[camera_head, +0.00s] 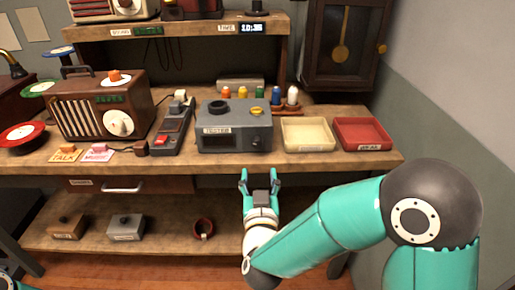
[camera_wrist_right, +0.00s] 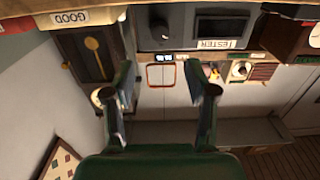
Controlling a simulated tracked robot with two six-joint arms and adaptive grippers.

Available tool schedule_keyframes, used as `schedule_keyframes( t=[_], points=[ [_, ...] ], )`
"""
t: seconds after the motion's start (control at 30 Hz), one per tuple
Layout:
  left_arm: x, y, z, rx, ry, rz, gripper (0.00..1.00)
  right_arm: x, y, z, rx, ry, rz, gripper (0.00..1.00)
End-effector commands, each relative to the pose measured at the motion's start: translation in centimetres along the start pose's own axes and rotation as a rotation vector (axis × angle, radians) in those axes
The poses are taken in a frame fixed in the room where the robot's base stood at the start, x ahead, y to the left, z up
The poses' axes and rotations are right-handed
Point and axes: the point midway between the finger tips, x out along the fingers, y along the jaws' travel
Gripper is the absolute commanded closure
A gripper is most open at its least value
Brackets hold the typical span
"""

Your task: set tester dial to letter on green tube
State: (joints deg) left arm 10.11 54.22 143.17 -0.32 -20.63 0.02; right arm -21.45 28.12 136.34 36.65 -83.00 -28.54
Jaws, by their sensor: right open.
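The grey tester (camera_head: 222,141) stands on the bench, with a "TESTER" label on its front. A dark round knob (camera_head: 256,140) is on its front right; it also shows in the right wrist view (camera_wrist_right: 158,29), where the picture is upside down. No dial letters are readable. The green tube (camera_head: 260,93) stands in a row behind the tester; its letter is too small to read. My right gripper (camera_head: 260,177) is open and empty in front of the bench edge, below and apart from the tester. Its two spread fingers show in the wrist view (camera_wrist_right: 163,95). My left gripper is out of view.
Orange, yellow, blue and white tubes (camera_head: 293,96) flank the green one. A cream tray (camera_head: 306,148) and red tray (camera_head: 362,148) sit right of the tester. A dark slotted device (camera_head: 173,128) and wooden radio (camera_head: 104,106) stand left. A shelf (camera_head: 180,235) lies below.

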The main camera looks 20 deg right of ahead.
Motion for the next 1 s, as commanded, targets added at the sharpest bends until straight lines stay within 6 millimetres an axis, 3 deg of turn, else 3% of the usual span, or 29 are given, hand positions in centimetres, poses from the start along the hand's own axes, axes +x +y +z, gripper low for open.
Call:
schedule_keyframes(
  t=[0.3, 0.5, 0.7, 1.0],
  points=[
    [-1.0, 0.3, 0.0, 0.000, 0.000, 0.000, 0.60, 7.1, 0.1, 0.0, 0.000, 0.000, 0.002, 0.43],
    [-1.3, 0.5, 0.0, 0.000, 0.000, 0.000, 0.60, 10.2, 0.0, 0.1, -0.001, -0.002, 0.001, 0.43],
    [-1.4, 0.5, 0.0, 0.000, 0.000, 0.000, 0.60, 11.6, 0.0, 0.1, -0.001, -0.002, -0.001, 0.43],
    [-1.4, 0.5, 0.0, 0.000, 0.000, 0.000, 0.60, 11.7, 0.0, 0.1, -0.001, -0.002, -0.001, 0.43]
  ],
)
